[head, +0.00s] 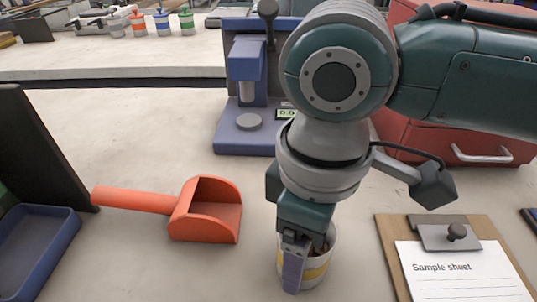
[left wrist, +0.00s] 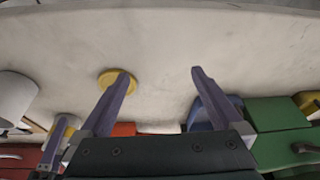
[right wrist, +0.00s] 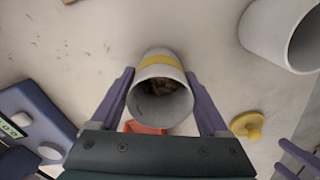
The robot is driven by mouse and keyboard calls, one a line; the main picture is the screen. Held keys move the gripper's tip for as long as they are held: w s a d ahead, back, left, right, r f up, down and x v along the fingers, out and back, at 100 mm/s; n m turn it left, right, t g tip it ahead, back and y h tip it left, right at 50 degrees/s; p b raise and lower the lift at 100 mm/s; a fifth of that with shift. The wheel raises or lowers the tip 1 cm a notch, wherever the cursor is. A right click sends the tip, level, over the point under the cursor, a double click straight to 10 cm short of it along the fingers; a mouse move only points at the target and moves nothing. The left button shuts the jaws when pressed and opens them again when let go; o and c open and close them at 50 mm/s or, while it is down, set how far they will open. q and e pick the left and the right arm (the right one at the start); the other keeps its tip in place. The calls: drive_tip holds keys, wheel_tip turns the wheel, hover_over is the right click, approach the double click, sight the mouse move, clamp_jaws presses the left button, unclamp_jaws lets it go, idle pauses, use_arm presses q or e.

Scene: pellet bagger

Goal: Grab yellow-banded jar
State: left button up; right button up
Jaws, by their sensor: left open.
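The yellow-banded jar (head: 318,270) is a white, open-topped jar at the bottom of the head view, partly covered by my right gripper (head: 292,272). In the right wrist view the jar (right wrist: 160,72) shows dark brown contents and stands between the two fingers of my right gripper (right wrist: 160,72). The fingers are very close to its sides; I cannot tell whether they touch it. My left gripper (left wrist: 162,73) is open and empty in the left wrist view. A yellow lid (right wrist: 247,125) with a knob lies right of the jar; it also shows in the left wrist view (left wrist: 112,78).
A red scoop (head: 205,215) lies left of the jar. A blue scale-like device (head: 245,135) stands behind. A clipboard (head: 390,250) with a sample sheet lies at right, and a blue tray (head: 40,250) at left. A white container (right wrist: 262,30) stands near the jar.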

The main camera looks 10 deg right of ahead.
clamp_jaws()
idle(0.4)
drive_tip(key=shift+r, duration=0.15)
